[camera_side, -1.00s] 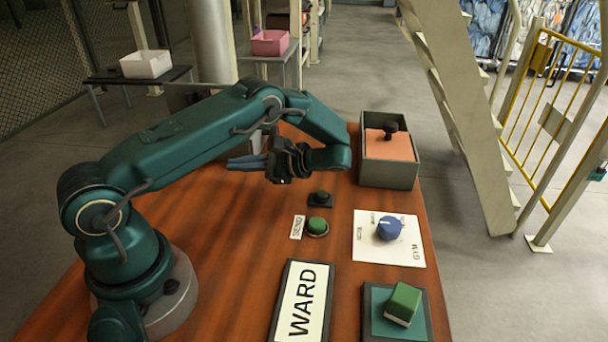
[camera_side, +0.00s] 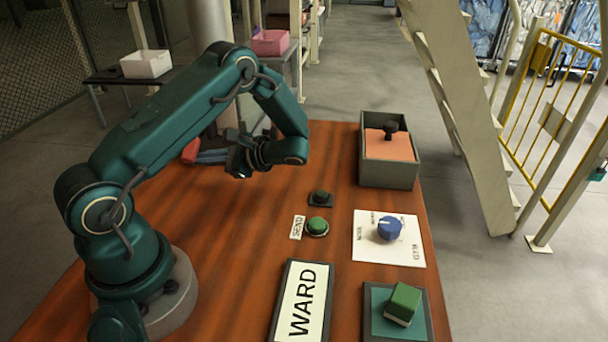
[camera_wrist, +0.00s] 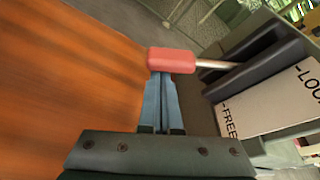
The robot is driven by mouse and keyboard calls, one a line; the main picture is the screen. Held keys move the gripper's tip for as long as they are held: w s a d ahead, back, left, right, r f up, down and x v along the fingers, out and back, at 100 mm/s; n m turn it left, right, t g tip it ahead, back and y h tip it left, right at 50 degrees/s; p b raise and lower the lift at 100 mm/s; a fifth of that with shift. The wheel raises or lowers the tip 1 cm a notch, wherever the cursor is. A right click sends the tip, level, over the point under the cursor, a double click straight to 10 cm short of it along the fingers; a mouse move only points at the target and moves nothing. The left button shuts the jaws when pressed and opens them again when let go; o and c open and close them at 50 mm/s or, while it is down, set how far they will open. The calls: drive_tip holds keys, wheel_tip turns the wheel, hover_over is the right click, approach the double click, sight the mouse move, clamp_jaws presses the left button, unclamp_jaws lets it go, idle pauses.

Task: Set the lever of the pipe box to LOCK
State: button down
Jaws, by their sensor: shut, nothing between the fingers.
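The lever's red grip (camera_wrist: 172,60) sits on a metal rod (camera_wrist: 216,64) at the pipe box (camera_wrist: 262,52) in the wrist view. The box's pale plate (camera_wrist: 262,105) reads FREE near the bottom and LOCK at the upper right. I cannot tell which mark the lever stands at. My gripper (camera_wrist: 162,78) is shut and empty, its blue fingertips at the near side of the red grip, touching or very close. In the side view my gripper (camera_side: 200,157) points left, with the red grip (camera_side: 190,151) at its tips. My arm hides most of the box there.
On the table are a grey open box (camera_side: 388,178), a blue dial (camera_side: 389,228), a green button (camera_side: 317,226), a dark knob (camera_side: 320,197), a WARD sign (camera_side: 302,305) and a green block (camera_side: 403,303). Bare wood lies left of these controls.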

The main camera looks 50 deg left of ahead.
drive_tip(key=shift+r, duration=0.15)
drive_tip(key=shift+s+d+r+m+g+h, duration=0.2)
drive_tip(key=shift+s+d+r+m+h, duration=0.1)
drive_tip(key=shift+r+m, duration=0.3)
drive_tip(key=shift+s+d+r+m+g+h, duration=0.2)
drive_tip(key=shift+s+d+r+m+h, duration=0.1)
drive_tip(key=shift+r+m, duration=0.3)
drive_tip(key=r, duration=0.2)
wheel_tip(320, 180, up, 6)
hover_over(191, 153)
drive_tip(key=w+d, duration=0.1)
drive_tip(key=shift+w+d+f, duration=0.1)
drive_tip(key=shift+d, duration=0.05)
idle(0.4)
